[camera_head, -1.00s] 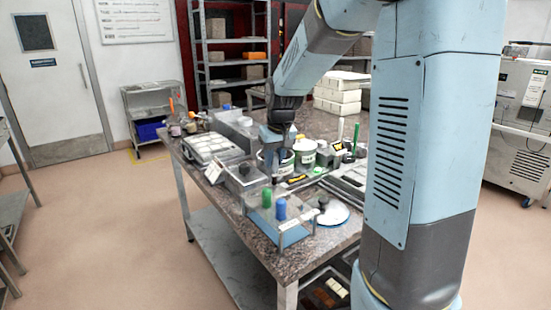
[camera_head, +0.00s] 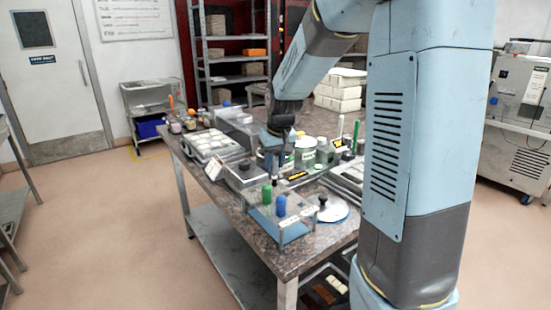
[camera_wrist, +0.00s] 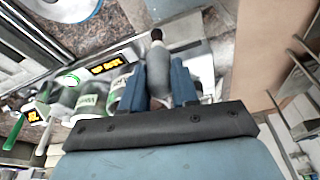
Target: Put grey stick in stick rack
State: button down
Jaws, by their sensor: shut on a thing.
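My gripper (camera_head: 277,150) hangs over the back half of the table, beyond the rack. In the wrist view my gripper (camera_wrist: 163,85) is shut on the grey stick (camera_wrist: 157,72), which has a dark tip and a rounded grey body between the blue fingers. In the head view the stick is too small and hidden to make out. The stick rack (camera_head: 293,232) is a clear stand with a blue base near the table's front edge. A green stick (camera_head: 267,194) and a blue stick (camera_head: 279,206) stand upright in it.
White tubs with green labels (camera_head: 305,152) stand close to my gripper. A white disc with a black knob (camera_head: 333,212) lies right of the rack. A grey box (camera_head: 243,174) and a tray of white pieces (camera_head: 208,144) are to the left.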

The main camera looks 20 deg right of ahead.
aim_at(275, 172)
jog(key=shift+f, duration=1.85)
jog(key=shift+f, duration=0.1)
jog(key=shift+c, duration=1.9)
grip_release()
jog(key=shift+r, duration=3.55)
jog(key=shift+s, duration=0.15)
